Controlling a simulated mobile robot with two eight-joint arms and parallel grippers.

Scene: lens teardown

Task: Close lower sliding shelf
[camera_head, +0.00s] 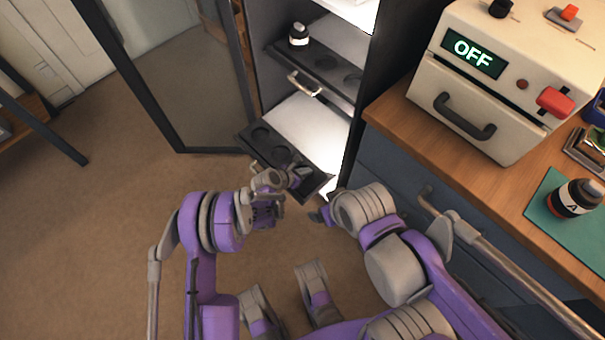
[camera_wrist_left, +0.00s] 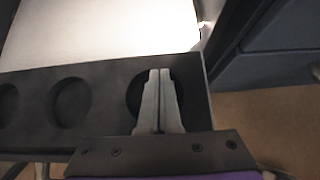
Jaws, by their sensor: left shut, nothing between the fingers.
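The lower sliding shelf (camera_head: 272,150) is a pale board with a dark front strip holding round recesses. It sticks out of the open cabinet in the head view, with its recesses empty where I can see them. My left gripper (camera_head: 297,178) is at the strip's right part, partly hiding it. In the left wrist view the shut, empty fingers (camera_wrist_left: 159,74) overlap the right-hand recess of the shelf strip (camera_wrist_left: 105,75); I cannot tell whether they touch it. My right gripper (camera_head: 320,214) is just right of the left one, near the cabinet's lower right edge, its fingers unclear.
An upper shelf (camera_head: 325,68) holds a dark bottle (camera_head: 298,36) and has a handle (camera_head: 303,85). The glass door (camera_head: 195,90) stands open on the left. A wooden counter (camera_head: 400,120) with a machine (camera_head: 500,80) is at right. Floor at left is free.

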